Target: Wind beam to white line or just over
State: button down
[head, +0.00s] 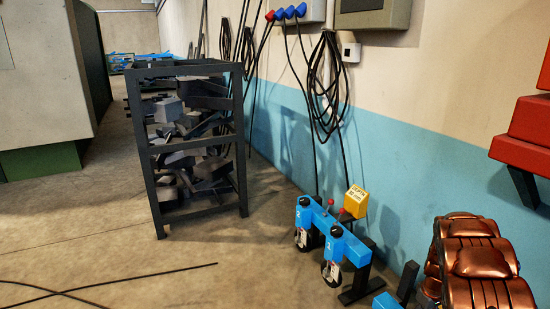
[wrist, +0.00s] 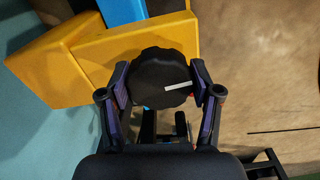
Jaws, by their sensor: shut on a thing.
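A black scalloped knob (wrist: 158,68) is in the middle of the wrist view, with a short white line (wrist: 179,86) on its face, slanting slightly and pointing to the right. My gripper (wrist: 161,84) has one finger on each side of the knob and is shut on it. In the head view a low blue beam frame (head: 352,246) stands on the floor by the wall. It carries two black round knobs, a far one (head: 305,201) and a near one (head: 337,231), above pale round parts.
Yellow blocks (wrist: 58,72) and a blue bar (wrist: 122,10) lie close behind the knob. A yellow box (head: 356,201) stands behind the blue frame.

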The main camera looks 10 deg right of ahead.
jog(key=shift+m, duration=2)
jog(key=m, duration=0.4)
grip_release()
jog(key=shift+r, duration=0.1)
